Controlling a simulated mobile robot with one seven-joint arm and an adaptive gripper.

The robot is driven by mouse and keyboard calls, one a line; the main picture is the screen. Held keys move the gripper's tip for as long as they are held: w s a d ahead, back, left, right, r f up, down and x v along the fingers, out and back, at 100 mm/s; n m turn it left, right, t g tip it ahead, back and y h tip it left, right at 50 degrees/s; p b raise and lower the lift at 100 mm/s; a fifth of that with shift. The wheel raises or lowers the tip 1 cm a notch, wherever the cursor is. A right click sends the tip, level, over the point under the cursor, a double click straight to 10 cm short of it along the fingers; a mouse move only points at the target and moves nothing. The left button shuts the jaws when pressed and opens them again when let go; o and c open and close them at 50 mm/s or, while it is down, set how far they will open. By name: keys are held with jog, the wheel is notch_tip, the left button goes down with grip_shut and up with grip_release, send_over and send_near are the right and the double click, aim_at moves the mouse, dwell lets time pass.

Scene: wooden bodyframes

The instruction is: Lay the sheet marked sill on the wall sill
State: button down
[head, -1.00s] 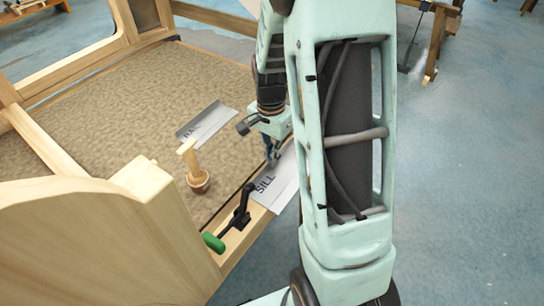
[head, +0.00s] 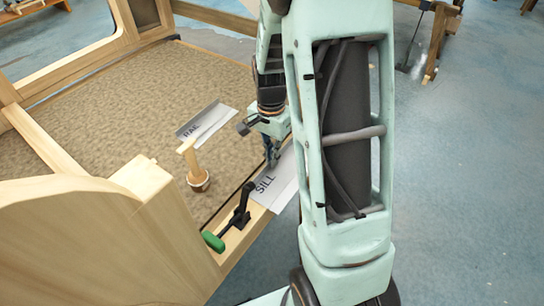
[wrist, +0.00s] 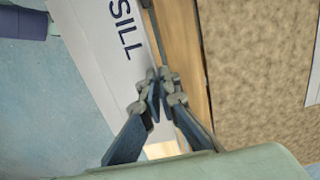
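The sheet marked SILL (head: 284,186) is pale grey metal with a narrow upstanding lip. It lies along the wooden wall sill (head: 243,238) at the frame's near edge, partly hidden by my arm and overhanging the outer side. In the wrist view the sheet (wrist: 95,45) runs beside the wood (wrist: 180,35). My gripper (head: 272,163) is low over the sheet's inner edge. In the wrist view its fingertips (wrist: 160,88) are closed together on the thin lip. I cannot tell whether the sheet rests fully flat.
A second sheet, marked RAIL (head: 206,124), lies on the brown floor panel (head: 120,110). A black clamp with a green handle (head: 214,241) is on the sill left of the sheet.

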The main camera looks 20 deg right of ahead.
jog(key=c, duration=1.5)
grip_release()
jog(key=shift+r, duration=0.15)
jog(key=shift+r+p, duration=2.85)
jog(key=shift+r, duration=0.55)
